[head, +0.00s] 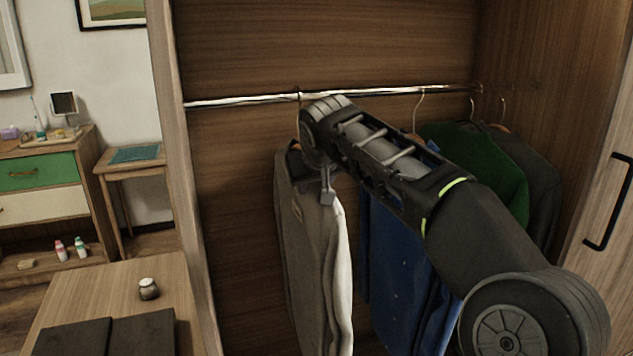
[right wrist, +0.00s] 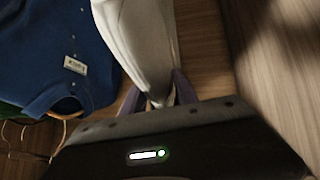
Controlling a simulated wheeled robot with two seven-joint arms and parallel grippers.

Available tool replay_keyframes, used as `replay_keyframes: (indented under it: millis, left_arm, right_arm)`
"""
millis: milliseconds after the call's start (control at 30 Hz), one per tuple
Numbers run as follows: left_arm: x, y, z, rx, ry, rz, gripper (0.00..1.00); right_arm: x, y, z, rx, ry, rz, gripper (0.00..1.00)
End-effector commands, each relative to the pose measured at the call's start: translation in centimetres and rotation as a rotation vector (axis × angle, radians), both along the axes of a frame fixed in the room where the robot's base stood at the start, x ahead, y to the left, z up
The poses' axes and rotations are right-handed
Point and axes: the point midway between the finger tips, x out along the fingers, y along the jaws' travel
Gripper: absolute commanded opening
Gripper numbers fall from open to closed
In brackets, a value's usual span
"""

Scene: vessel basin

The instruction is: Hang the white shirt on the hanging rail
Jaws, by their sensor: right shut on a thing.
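The white shirt (head: 341,270) hangs upright below the rail in the head view, its broad left face grey in shadow. It also shows in the right wrist view (right wrist: 143,40). The hanging rail (head: 235,100) runs across the closet. A thin hook (head: 298,103) crosses the rail above the shirt; whether it bears on the rail I cannot tell. My right gripper (head: 328,192) is at the top of the shirt. In the right wrist view the gripper (right wrist: 158,95) is shut on the shirt between its two fingers; the exact grip is partly hidden. My left gripper is not in view.
A blue garment (head: 395,270), a green garment (head: 490,160) and a dark garment (head: 545,185) hang to the right. The rail's left part is free. A wooden table (head: 105,285) with a small jar (head: 148,289) stands at lower left. A closet door handle (head: 607,200) is at right.

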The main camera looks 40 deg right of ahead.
Motion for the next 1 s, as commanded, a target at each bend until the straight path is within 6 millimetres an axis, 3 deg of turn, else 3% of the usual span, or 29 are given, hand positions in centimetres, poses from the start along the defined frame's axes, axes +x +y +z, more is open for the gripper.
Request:
replay_keyframes:
  millis: [400,433,733,1000]
  left_arm:
    - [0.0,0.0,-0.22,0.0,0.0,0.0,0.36]
    - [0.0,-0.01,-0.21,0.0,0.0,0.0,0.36]
    - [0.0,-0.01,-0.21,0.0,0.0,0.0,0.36]
    - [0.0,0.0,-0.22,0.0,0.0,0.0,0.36]
  right_arm:
    - [0.09,0.0,-0.46,0.0,0.003,0.001,0.0]
    - [0.09,0.01,-0.47,0.0,0.003,0.001,0.36]
    - [0.07,0.0,-0.44,0.001,0.003,0.0,0.6]
    - [0.01,0.02,-0.51,0.002,0.006,0.0,0.61]
